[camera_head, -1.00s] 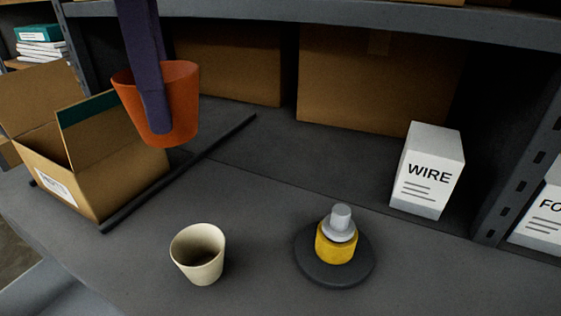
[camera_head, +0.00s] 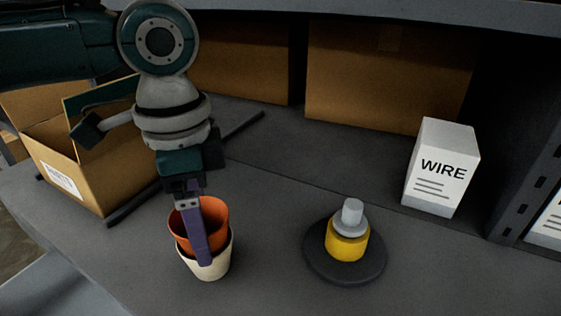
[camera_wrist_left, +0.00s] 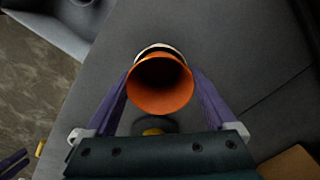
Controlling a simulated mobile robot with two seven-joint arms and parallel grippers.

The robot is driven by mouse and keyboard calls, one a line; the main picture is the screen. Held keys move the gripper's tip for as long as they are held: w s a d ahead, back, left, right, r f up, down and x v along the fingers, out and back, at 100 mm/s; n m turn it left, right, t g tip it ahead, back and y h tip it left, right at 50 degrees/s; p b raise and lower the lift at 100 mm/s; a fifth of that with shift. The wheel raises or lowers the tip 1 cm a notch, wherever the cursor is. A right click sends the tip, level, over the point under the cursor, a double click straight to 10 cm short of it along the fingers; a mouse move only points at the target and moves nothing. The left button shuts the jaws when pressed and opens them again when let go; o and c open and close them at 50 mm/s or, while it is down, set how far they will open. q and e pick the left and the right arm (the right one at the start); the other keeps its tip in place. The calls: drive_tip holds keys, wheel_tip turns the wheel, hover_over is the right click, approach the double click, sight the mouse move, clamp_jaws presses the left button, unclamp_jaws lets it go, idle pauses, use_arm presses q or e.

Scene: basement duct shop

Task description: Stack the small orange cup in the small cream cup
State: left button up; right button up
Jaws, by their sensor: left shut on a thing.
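The small orange cup (camera_head: 212,212) is upright, its lower part inside the small cream cup (camera_head: 215,266), which stands on the grey surface. The orange rim and upper wall stand above the cream rim. My left gripper (camera_head: 204,258) comes down from above, with one purple finger in front of both cups. In the left wrist view the gripper's fingers (camera_wrist_left: 160,88) lie on either side of the orange cup (camera_wrist_left: 160,98). A thin arc of the cream cup (camera_wrist_left: 158,49) shows behind it. Whether the orange cup is fully seated is hidden. My right gripper is not in view.
A yellow and grey object on a dark round base (camera_head: 345,275) stands to the right of the cups. A white WIRE box (camera_head: 441,168) is farther right. An open cardboard box (camera_head: 85,180) is at left. The surface between the cups and the round base is clear.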

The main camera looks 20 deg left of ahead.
use_arm(q)
drive_tip(key=shift+f, duration=0.25)
drive_tip(key=shift+f, duration=0.35)
drive_tip(key=o, duration=1)
drive_tip(key=shift+r, duration=0.1)
